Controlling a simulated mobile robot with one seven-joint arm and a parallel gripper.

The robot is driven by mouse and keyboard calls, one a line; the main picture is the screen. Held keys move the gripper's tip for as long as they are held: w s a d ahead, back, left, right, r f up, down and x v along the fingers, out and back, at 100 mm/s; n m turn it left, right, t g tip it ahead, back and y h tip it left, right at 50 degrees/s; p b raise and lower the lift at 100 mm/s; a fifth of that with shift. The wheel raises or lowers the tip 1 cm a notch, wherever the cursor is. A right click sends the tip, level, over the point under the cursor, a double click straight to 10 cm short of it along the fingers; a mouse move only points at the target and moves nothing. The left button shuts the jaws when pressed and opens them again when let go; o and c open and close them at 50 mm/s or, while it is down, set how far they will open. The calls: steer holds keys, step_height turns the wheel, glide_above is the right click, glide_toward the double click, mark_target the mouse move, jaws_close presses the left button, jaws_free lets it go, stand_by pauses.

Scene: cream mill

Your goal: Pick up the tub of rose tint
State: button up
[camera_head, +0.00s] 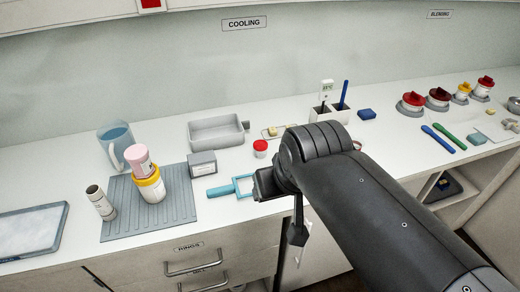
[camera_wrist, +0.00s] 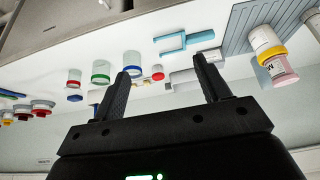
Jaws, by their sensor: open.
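A pink tub (camera_head: 139,160) with a white label, which looks like the rose tint, sits on top of a white jar with a yellow lid (camera_head: 152,187) in the head view. The jar stands on a grey ribbed mat (camera_head: 180,221). In the wrist view the pink tub (camera_wrist: 283,74) and yellow-lidded jar (camera_wrist: 262,37) show at the upper right, upside down. My gripper (camera_head: 262,184) is to the right of the stack, apart from it, partly hidden by my own arm. In the wrist view its fingers (camera_wrist: 162,66) are spread with nothing between them.
A blue-handled tool (camera_head: 225,190) lies near my gripper. Several color-ringed jars (camera_wrist: 101,72) show in the wrist view.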

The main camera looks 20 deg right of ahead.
steer(key=m+g, duration=0.2)
steer(key=g, duration=0.2)
glide_above(261, 144)
steer(key=f, duration=0.5)
steer(key=s+f, duration=0.1)
steer(key=f, duration=0.1)
steer(key=shift+a+f, duration=0.15)
steer(key=shift+f, duration=0.1)
steer(key=f, duration=0.4)
steer(key=w+f, duration=0.1)
steer(key=shift+f, duration=0.4)
step_height(261, 144, down, 5)
steer(key=shift+f, duration=0.1)
steer(key=c, duration=1.1)
